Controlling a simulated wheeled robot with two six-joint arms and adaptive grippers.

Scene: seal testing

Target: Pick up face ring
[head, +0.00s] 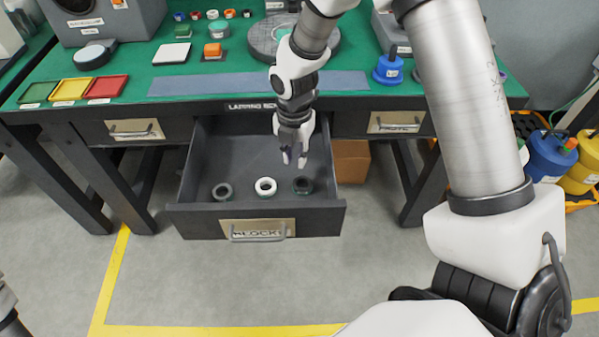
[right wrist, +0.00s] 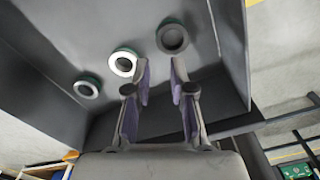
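Three rings lie in a row near the front of the open drawer. In the head view they are a grey ring (head: 222,199) at left, a white ring (head: 265,193) in the middle and a dark ring (head: 303,193) at right. The right wrist view also shows the grey ring (right wrist: 86,96), the white ring (right wrist: 123,74) and the dark ring (right wrist: 172,50), each on a green base. My right gripper (head: 293,161) is open and empty above the drawer, just behind the dark ring. In the wrist view its fingertips (right wrist: 163,70) are below the dark ring. My left gripper is out of view.
The drawer (head: 190,208) has raised walls around the rings. The green-topped bench (head: 135,58) stands behind it, with coloured trays (head: 70,89), a blue container (head: 388,70) and other parts. A cardboard box (head: 351,165) sits under the bench at the drawer's right.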

